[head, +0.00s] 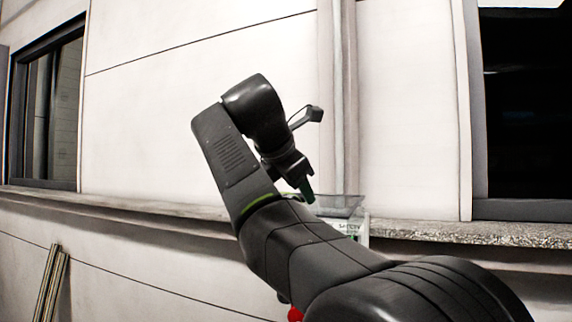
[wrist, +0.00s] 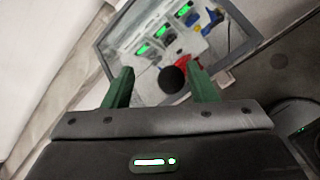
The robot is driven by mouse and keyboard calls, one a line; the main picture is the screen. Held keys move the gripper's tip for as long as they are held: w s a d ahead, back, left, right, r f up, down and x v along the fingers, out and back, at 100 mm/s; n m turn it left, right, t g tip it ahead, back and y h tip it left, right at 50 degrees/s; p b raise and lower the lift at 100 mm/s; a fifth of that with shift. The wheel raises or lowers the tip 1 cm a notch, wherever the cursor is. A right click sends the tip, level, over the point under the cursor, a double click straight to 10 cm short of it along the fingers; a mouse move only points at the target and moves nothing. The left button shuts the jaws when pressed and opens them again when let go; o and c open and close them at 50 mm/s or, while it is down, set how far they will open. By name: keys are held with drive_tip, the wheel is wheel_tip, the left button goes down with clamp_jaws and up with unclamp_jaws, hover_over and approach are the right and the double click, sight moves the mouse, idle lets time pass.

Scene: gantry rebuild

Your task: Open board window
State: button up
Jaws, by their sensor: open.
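The board (wrist: 192,47) is a pale panel in the wrist view, with several green-lit parts, blue and yellow parts, and a red part beside a black round knob. The board window (wrist: 241,53), a grey frame with a clear pane, surrounds these parts in that view; I cannot tell how far it is open. In the head view the window (head: 342,204) shows as a translucent grey shape above the board's labelled white side (head: 352,230). My gripper (wrist: 157,74) is open, its green fingers at the near frame edge, and nothing shows held. Contact is unclear. In the head view my gripper (head: 306,192) points down beside the window.
A stone ledge (head: 470,231) runs along the white wall behind the board. A vertical pipe (head: 338,100) rises behind it. Dark building windows (head: 525,110) are at the right and far left. Long bars (head: 50,285) lean on the lower left wall.

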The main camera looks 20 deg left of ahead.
drive_tip(key=d+v, duration=0.1)
drive_tip(key=v, duration=1.1)
drive_tip(key=shift+a, duration=0.35)
drive_tip(key=shift+w, duration=0.15)
drive_tip(key=x, duration=1.3)
drive_tip(key=shift+a+f, duration=0.15)
drive_tip(key=shift+f, duration=0.1)
